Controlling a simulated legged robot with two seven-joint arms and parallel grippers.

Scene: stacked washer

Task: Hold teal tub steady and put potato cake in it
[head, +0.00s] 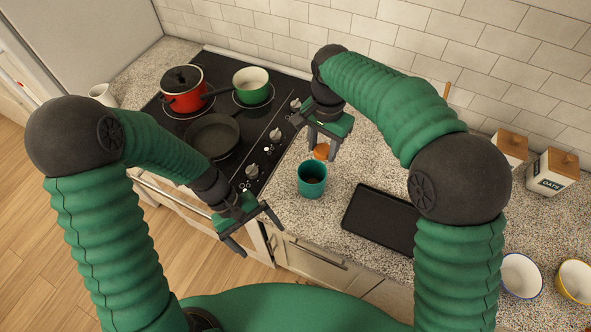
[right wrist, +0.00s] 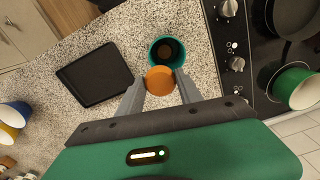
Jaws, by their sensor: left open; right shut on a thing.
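The teal tub (head: 311,181) stands upright on the speckled counter, right of the stove. In the right wrist view the tub (right wrist: 158,46) shows something dark brown inside it. The potato cake (head: 321,151) is a round orange-brown disc, and it also shows in the right wrist view (right wrist: 159,80). My right gripper (right wrist: 160,88) is shut on the cake, holding it close to the tub's rim; whether they touch is unclear. My left gripper (head: 252,228) is open and empty in front of the stove, to the left of the tub and apart from it.
A black tray (head: 380,220) lies on the counter right of the tub. The stove (head: 240,125) holds a red pot (head: 183,92), a green pot (head: 251,85) and a dark pan (head: 211,135). Canisters (head: 551,171) and bowls (head: 520,275) stand at the right.

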